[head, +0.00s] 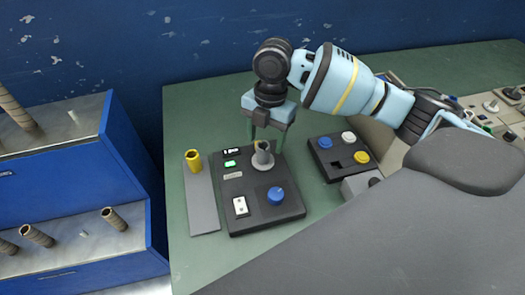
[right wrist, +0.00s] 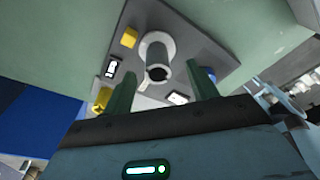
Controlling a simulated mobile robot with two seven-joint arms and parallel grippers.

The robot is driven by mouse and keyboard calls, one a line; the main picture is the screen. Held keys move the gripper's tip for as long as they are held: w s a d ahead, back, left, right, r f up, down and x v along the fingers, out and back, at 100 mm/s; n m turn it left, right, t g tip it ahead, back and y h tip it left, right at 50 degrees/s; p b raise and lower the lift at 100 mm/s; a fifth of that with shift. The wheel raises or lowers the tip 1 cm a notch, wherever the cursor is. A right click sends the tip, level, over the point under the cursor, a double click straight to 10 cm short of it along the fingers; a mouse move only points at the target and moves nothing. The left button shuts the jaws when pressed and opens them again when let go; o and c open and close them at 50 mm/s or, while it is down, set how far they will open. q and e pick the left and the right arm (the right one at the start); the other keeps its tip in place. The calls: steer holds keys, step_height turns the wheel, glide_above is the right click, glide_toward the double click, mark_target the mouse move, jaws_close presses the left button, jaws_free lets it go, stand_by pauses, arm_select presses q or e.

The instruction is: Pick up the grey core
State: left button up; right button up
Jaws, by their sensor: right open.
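The grey core (head: 262,155) is a short hollow cylinder standing upright on a pale round seat on the dark control box (head: 236,205). In the right wrist view the grey core (right wrist: 157,52) shows its dark open end. My right gripper (head: 267,142) is open and points down over the core. Its two green fingers appear on either side of the core; I cannot tell whether they touch it. The right gripper's fingers also show in the right wrist view (right wrist: 163,80), with nothing held between them. My left gripper is not in view.
A yellow core (head: 193,161) stands on a grey plate (head: 201,205) left of the box. The box carries a blue knob (head: 276,196) and a white switch (head: 240,206). A button box (head: 342,156) sits to the right. Blue shelves (head: 128,160) with brown tubes stand at left.

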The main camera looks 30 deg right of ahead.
mark_target(263, 148)
steer(key=shift+f, duration=0.15)
steer(key=shift+s+a+f, duration=0.1)
steer(key=shift+a+f, duration=0.1)
steer(key=shift+f, duration=0.6)
steer(key=shift+w+a+f, duration=0.1)
steer(key=shift+a+f, duration=0.05)
steer(key=shift+f, duration=0.6)
steer(key=shift+s+a+f, duration=0.1)
steer(key=shift+a+f, duration=0.1)
steer(key=shift+f, duration=0.6)
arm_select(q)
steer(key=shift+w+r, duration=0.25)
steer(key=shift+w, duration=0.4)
arm_select(e)
steer(key=c, duration=1.1)
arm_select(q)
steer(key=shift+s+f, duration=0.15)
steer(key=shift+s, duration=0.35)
arm_select(e)
steer(key=shift+r, duration=0.1)
